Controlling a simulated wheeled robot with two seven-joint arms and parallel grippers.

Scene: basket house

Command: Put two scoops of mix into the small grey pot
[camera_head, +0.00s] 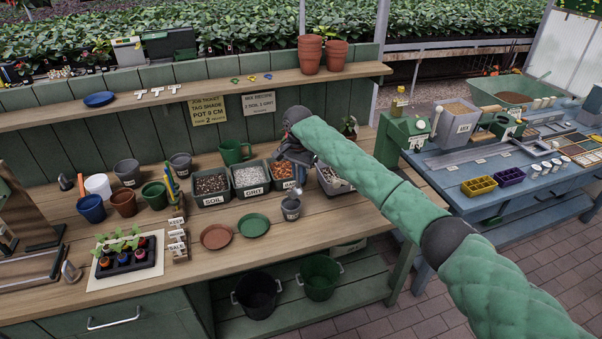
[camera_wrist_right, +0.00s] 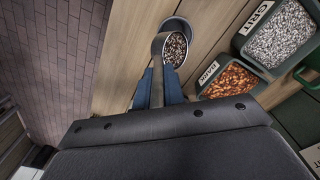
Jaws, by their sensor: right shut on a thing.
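My right gripper (camera_head: 296,178) is shut on the handle of a metal scoop (camera_wrist_right: 158,62). Its blue fingers (camera_wrist_right: 158,92) show on both sides of the handle in the right wrist view. The scoop's bowl holds dark and pale granular mix (camera_wrist_right: 174,48). A small grey pot (camera_head: 291,212) stands on the wooden bench below the gripper, in front of the bins. Its rim (camera_wrist_right: 181,24) shows behind the scoop's bowl in the right wrist view. The bowl overlaps the pot's opening; I cannot tell how high it is. The pot's inside is hidden. My left gripper is not in view.
Bins of soil (camera_head: 211,201), grit (camera_head: 250,191) and bark (camera_wrist_right: 225,84) stand behind the pot. A brown saucer (camera_head: 216,237) and a green saucer (camera_head: 254,225) lie to its left. Other pots, including a larger grey pot (camera_head: 127,172), stand farther left.

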